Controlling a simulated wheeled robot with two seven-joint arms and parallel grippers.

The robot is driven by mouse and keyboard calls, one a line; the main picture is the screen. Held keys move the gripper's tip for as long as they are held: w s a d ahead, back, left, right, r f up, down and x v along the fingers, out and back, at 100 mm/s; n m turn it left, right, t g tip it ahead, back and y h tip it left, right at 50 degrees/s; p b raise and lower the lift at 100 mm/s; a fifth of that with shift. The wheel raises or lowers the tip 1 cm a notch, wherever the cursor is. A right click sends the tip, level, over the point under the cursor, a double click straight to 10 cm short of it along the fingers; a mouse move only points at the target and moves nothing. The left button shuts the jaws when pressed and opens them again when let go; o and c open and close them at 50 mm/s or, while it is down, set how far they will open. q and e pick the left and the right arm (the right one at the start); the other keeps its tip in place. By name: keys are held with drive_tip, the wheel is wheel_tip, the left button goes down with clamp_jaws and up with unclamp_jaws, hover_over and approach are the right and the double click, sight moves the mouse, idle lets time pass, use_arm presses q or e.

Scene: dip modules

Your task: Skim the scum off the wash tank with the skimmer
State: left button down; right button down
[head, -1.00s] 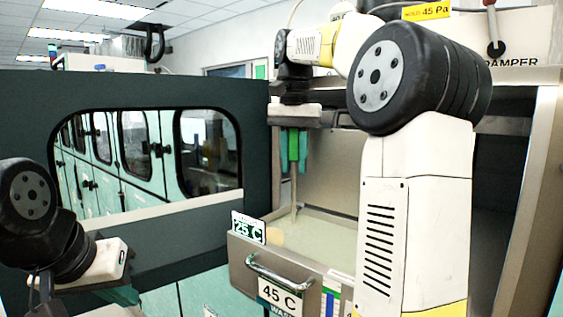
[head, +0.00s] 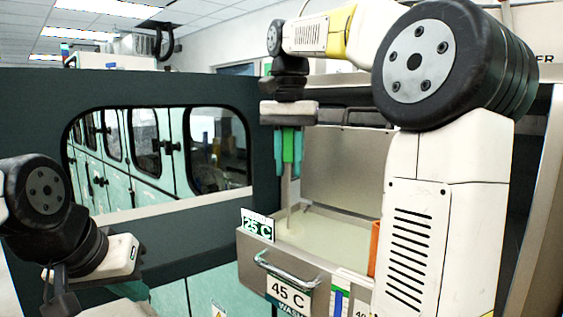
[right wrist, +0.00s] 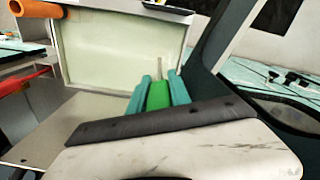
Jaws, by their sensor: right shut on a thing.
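My right gripper (head: 288,160) is shut on the green handle of the skimmer (head: 289,145) and holds it upright over the wash tank (head: 270,250). The skimmer's thin shaft (head: 290,195) reaches down toward the pale liquid (head: 330,228); its lower end is hard to make out and no skimmer head shows. In the right wrist view the green handle (right wrist: 158,95) sits between teal fingers, with the pale liquid (right wrist: 115,45) beyond. I cannot pick out separate scum on the surface. My left gripper (head: 132,290) is low at the left, away from the tank, its fingertips unclear.
The tank front has a bar handle and a "45 C" label (head: 287,292). An orange cylinder (head: 375,248) is at the tank's right, partly behind my right arm. A dark windowed panel (head: 160,225) stands left of the tank.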

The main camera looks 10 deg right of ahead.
drive_tip(key=shift+s+a, duration=0.5)
drive_tip(key=shift+a, duration=0.15)
drive_tip(key=shift+s+a, duration=0.45)
drive_tip(key=shift+a, duration=0.2)
drive_tip(key=shift+s+d, duration=0.1)
drive_tip(key=s+d, duration=0.2)
drive_tip(key=s, duration=0.1)
drive_tip(key=shift+d, duration=0.2)
wheel_tip(320, 180, up, 8)
idle(1.0)
drive_tip(key=shift+r, duration=0.1)
idle(0.9)
